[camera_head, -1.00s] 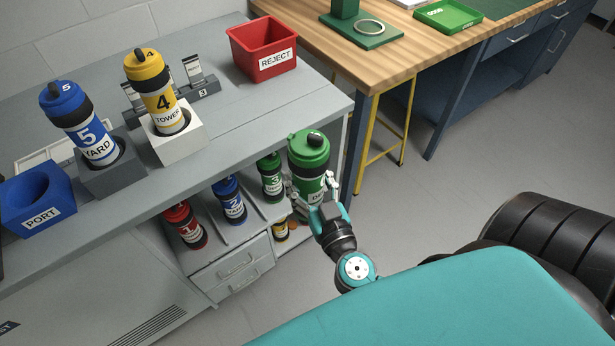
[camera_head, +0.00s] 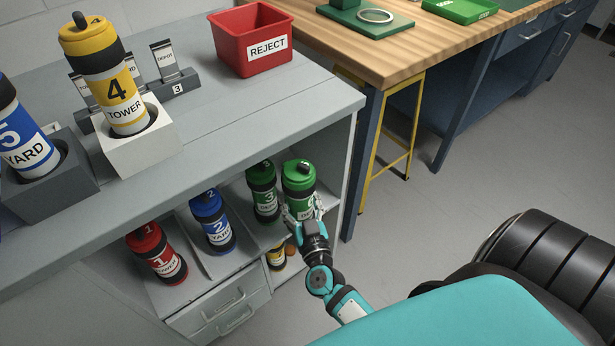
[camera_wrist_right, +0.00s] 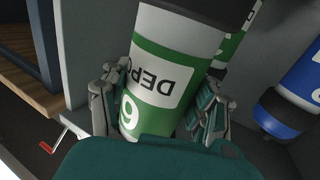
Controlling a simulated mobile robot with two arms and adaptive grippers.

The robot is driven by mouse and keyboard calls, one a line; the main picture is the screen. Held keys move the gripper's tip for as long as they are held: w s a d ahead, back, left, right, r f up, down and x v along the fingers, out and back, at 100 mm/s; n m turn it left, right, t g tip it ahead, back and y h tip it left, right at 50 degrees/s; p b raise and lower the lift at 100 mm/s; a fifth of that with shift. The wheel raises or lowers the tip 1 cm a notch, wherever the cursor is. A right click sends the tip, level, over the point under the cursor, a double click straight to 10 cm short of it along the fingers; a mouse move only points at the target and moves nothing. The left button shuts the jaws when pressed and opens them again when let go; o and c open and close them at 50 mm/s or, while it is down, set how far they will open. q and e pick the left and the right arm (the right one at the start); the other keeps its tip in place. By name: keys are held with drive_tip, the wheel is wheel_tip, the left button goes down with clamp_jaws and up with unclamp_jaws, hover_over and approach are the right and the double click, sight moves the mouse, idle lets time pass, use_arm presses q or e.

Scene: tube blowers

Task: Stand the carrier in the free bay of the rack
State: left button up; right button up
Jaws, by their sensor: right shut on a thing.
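The green carrier (camera_head: 299,188), with a black band and a DEPOT label, is in my right gripper (camera_head: 303,212). It stands roughly upright at the right end of the lower rack (camera_head: 245,262), beside the green carrier 3 (camera_head: 263,190). In the right wrist view the fingers (camera_wrist_right: 160,108) are closed on both sides of the held carrier (camera_wrist_right: 165,75). Its base is hidden, so I cannot tell if it touches the rack floor. The blue carrier 2 (camera_head: 212,222) and red carrier 1 (camera_head: 156,253) stand further left. My left gripper is not in view.
The grey worktop (camera_head: 225,110) overhangs the rack, and its side panel is close on the right. A yellow carrier 4 (camera_head: 104,75) and a red REJECT bin (camera_head: 253,40) stand on top. A yellow-black carrier (camera_head: 277,256) lies low beneath the rack.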

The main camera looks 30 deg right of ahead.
drive_tip(key=w+d+b, duration=0.3)
drive_tip(key=w+d, duration=0.8)
drive_tip(key=w, duration=0.2)
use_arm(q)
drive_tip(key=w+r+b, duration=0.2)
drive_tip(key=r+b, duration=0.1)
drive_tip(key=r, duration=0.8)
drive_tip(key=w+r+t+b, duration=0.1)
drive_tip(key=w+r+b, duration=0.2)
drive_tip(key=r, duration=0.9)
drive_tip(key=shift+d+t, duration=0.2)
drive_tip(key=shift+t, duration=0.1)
use_arm(e)
wheel_tip(320, 180, down, 7)
drive_tip(key=shift+d+r, duration=0.1)
drive_tip(key=shift+r, duration=0.05)
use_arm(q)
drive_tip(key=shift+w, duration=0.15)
use_arm(e)
drive_tip(key=o, duration=1.1)
drive_tip(key=shift+f, duration=0.25)
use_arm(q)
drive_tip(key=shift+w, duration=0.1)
